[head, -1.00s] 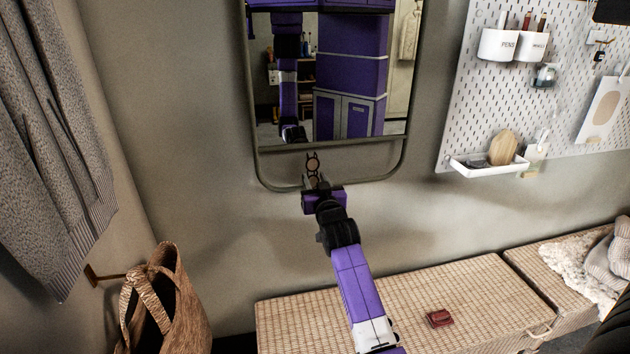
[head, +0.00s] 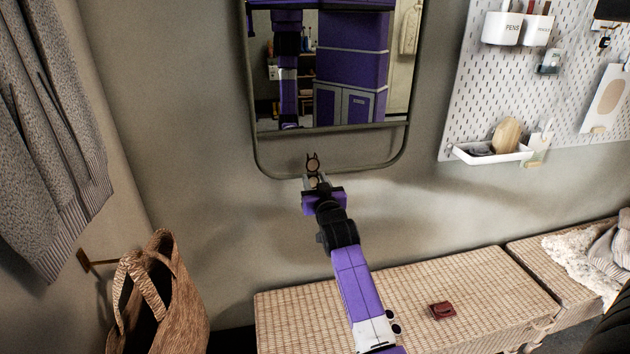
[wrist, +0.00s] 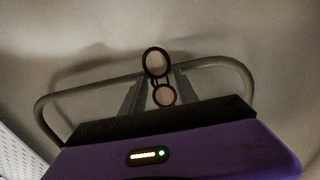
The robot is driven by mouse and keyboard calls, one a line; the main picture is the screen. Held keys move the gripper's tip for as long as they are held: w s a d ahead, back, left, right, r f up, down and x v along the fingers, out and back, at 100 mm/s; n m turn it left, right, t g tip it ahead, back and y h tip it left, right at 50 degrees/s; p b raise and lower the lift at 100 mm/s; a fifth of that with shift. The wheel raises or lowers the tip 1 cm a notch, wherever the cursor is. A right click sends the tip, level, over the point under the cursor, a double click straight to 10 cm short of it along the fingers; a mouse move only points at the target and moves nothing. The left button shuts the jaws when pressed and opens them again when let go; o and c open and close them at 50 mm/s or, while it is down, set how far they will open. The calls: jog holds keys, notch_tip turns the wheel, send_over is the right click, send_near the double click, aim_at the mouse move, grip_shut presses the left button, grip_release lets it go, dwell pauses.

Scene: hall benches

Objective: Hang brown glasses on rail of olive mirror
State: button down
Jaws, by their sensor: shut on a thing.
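The brown glasses (head: 313,163) are in my gripper (head: 315,183), one round lens above the other in the head view. In the wrist view the glasses (wrist: 156,64) show dark round rims between the two fingers of my gripper (wrist: 153,97). The olive mirror (head: 258,150) hangs on the wall, with its glass above and an open frame loop below. Its rail (head: 345,128) runs across under the glass. The glasses overlap the open loop in the head view, below the rail and apart from it in the picture. Their depth from the wall is hard to tell.
A white pegboard (head: 470,90) with cups and a tray (head: 492,153) is on the wall at right. A woven bench (head: 400,290) with a red wallet (head: 442,310) stands below. A straw bag (head: 160,300) and a grey garment (head: 50,130) hang at left.

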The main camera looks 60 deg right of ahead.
notch_tip(320, 180, down, 4)
jog(key=b, duration=0.3)
jog(key=shift+f, duration=0.2)
dwell(0.4)
jog(key=c, duration=0.8)
grip_release()
jog(key=shift+c, duration=0.2)
jog(key=v, duration=0.7)
jog(key=shift+s+a+b, duration=0.25)
jog(key=shift+a+b, duration=0.05)
jog(key=shift+b, duration=0.15)
